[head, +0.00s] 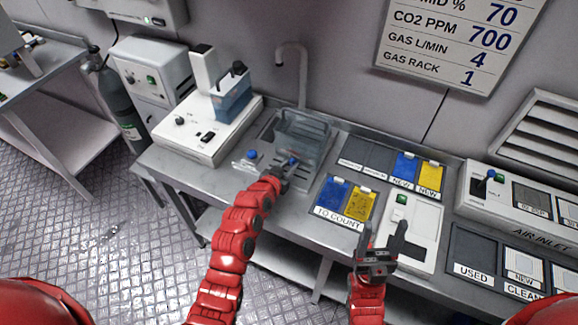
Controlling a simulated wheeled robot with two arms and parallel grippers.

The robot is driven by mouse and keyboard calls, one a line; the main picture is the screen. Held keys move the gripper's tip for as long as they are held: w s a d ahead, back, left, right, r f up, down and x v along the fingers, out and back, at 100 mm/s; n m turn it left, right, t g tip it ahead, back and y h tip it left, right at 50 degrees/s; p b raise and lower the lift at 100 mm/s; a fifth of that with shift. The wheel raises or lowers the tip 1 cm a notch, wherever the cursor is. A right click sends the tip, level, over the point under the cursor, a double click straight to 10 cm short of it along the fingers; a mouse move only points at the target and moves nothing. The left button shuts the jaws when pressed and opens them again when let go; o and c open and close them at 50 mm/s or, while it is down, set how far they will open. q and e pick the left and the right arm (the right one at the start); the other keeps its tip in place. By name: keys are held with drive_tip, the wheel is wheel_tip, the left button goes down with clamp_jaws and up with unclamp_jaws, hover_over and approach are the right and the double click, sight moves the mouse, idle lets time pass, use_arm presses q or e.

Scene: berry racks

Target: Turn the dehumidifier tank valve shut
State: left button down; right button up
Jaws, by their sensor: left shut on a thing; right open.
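A clear tank (304,128) sits in the sink area of the steel bench, below a bent tap. A small blue valve handle (292,161) shows at the front of the tank, at the tips of my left gripper (286,169). The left gripper is shut on this handle; its fingers partly hide it, and I cannot tell the handle's exact angle. A second blue knob (251,154) is on the left, apart from the gripper. My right gripper (384,236) is open and empty, in front of a white device with a green button (401,199).
A white machine with a blue container (233,101) stands left of the tank. Blue and yellow cards lie in the TO COUNT tray (341,222) and NEW slots (416,184) to the right. An air inlet panel (513,212) is further right. A gas cylinder (120,103) stands left of the bench.

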use_arm(q)
drive_tip(key=shift+f+b, duration=0.15)
drive_tip(key=shift+b, duration=0.35)
drive_tip(key=n+h+b, duration=0.1)
drive_tip(key=b, duration=0.2)
drive_tip(key=n+b, duration=0.1)
drive_tip(key=b, duration=0.2)
drive_tip(key=shift+a+f+n+g+h, duration=0.2)
drive_tip(key=shift+a+n+g+h, duration=0.1)
drive_tip(key=shift+h, duration=0.1)
drive_tip(key=shift+w+r+n+h+b, duration=0.15)
drive_tip(key=shift+n+h+b, duration=0.55)
drive_tip(key=shift+n+b, duration=0.7)
drive_tip(key=shift+m, duration=0.3)
drive_tip(key=c, duration=0.6)
unclamp_jaws()
drive_tip(key=shift+c, duration=0.2)
drive_tip(key=shift+r, duration=0.1)
